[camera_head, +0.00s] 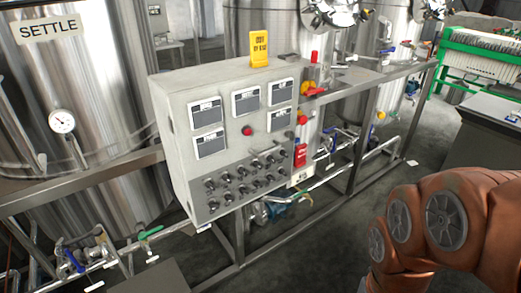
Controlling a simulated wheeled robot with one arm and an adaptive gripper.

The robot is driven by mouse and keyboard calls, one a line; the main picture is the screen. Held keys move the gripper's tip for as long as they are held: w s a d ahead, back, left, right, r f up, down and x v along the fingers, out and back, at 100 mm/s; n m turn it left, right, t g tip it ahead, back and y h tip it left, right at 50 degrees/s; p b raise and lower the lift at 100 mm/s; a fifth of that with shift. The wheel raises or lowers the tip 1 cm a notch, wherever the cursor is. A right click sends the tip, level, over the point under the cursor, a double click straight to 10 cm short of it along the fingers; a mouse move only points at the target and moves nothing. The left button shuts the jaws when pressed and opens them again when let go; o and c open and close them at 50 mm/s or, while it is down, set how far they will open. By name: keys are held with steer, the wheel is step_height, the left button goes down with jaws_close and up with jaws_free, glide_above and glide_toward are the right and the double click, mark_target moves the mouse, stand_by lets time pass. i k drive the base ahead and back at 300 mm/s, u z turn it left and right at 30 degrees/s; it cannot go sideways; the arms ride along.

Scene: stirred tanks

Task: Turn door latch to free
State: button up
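I cannot make out a door latch in this view. The grey control cabinet (175,120) stands in the middle, with several dark display panels, a red button (247,130) and rows of black knobs (240,182) on its front. Red and yellow parts (308,88) stand at its right side, with a red tag-like piece (300,155) below them; they are too small to tell what they are. My orange arm shows at the lower right, apart from the cabinet. My gripper is out of view.
A steel tank labelled SETTLE (100,110) stands at the left, and more tanks stand behind the cabinet. A yellow sign (259,49) sits on the cabinet's top. Metal framing and pipes with valves run low. Grey floor (335,225) is open at front right.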

mark_target(291, 135)
steer(key=z, duration=0.45)
steer(key=k, duration=0.55)
steer(key=u, duration=1.8)
steer(key=i, duration=0.2)
steer(key=z, duration=0.1)
